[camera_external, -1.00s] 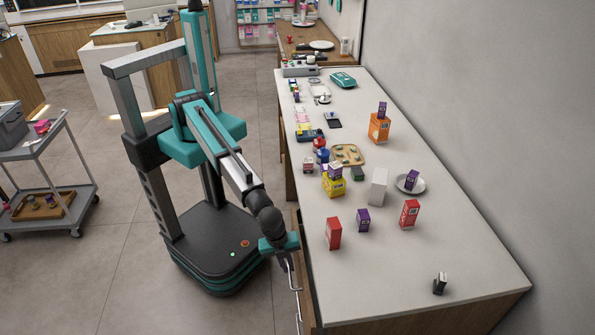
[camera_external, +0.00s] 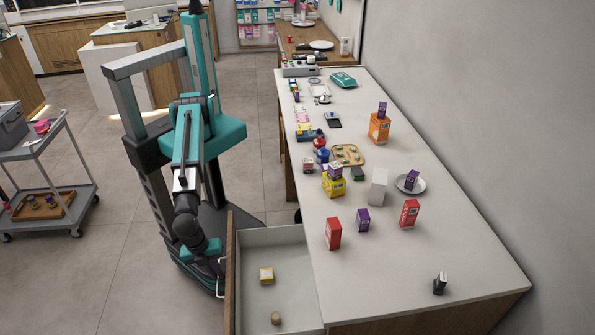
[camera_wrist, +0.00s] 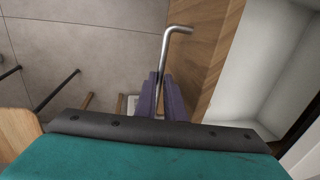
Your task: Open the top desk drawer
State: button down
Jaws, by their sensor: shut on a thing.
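The top desk drawer (camera_external: 284,237) is pulled out to the left from under the white counter. My gripper (camera_external: 220,275) is low at the drawer front. In the wrist view my gripper (camera_wrist: 165,95) is shut on the metal drawer handle (camera_wrist: 178,30), whose bent end sticks out past the fingers. The wooden front (camera_wrist: 222,62) shows beside the handle, with the white drawer inside (camera_wrist: 285,55) to its right.
The white counter (camera_external: 440,255) carries several boxes, including red ones (camera_external: 333,233), and a plate (camera_external: 411,184). A grey cart (camera_external: 45,150) stands at the far left. The floor (camera_external: 110,270) left of my base is clear.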

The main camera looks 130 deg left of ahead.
jog(key=s+d, duration=0.4)
jog(key=shift+s+d, duration=0.3)
jog(key=c, duration=1.8)
grip_release()
jog(key=shift+c, duration=0.2)
jog(key=shift+r, duration=0.15)
notch_tip(320, 180, up, 13)
jog(key=s+d+b, duration=0.1)
jog(key=b, duration=0.1)
jog(key=shift+s+d+r, duration=0.15)
jog(key=shift+s+d, duration=0.25)
